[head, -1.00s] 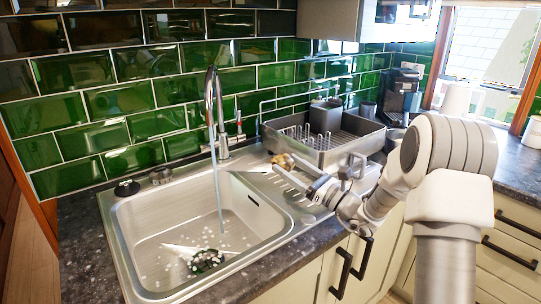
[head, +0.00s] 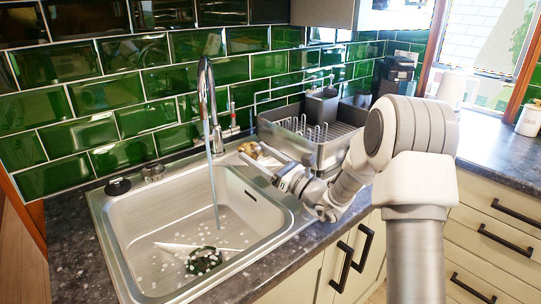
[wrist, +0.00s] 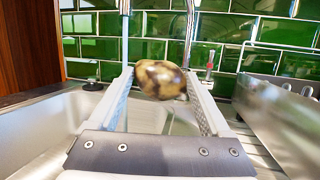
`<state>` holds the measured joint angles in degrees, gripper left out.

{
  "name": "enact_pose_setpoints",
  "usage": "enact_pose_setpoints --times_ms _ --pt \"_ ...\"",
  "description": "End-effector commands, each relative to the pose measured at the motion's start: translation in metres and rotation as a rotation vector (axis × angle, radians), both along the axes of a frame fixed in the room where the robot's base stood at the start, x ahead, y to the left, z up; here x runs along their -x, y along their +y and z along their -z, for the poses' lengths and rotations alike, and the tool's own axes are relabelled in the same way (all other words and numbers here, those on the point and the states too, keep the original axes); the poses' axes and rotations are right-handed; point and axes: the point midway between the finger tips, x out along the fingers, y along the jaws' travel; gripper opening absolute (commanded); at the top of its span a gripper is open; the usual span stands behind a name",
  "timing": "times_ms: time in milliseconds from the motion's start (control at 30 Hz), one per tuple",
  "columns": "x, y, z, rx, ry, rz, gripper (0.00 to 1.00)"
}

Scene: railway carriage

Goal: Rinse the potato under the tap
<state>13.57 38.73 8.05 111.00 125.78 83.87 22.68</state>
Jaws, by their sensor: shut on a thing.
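The potato (wrist: 159,80) is brown and yellow with dark patches. My gripper (head: 257,158) is shut on it, with one finger on each side in the wrist view. In the head view the potato (head: 249,149) is held above the right rim of the sink (head: 160,240), near the drainer. The chrome tap (head: 206,90) stands at the back of the sink. A stream of water (head: 214,185) falls from it into the basin. The potato is to the right of the stream and apart from it in the head view.
A grey dish rack (head: 325,148) with a utensil cup (head: 321,106) stands right of the sink. A dark round drain piece (head: 203,261) lies in the basin. Small knobs (head: 153,172) sit on the left back rim. Green tiles (head: 110,100) rise behind.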

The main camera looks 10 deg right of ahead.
Motion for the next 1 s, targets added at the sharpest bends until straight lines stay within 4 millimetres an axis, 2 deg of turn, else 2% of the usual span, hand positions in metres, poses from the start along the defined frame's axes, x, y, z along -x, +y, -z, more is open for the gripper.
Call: enact_pose_setpoints --times_ms 700,1000 --pt "-0.009 0.086 0.000 -0.002 -0.001 -0.001 0.22" --pt "-0.011 0.110 0.000 -0.001 -0.001 0.000 0.22"
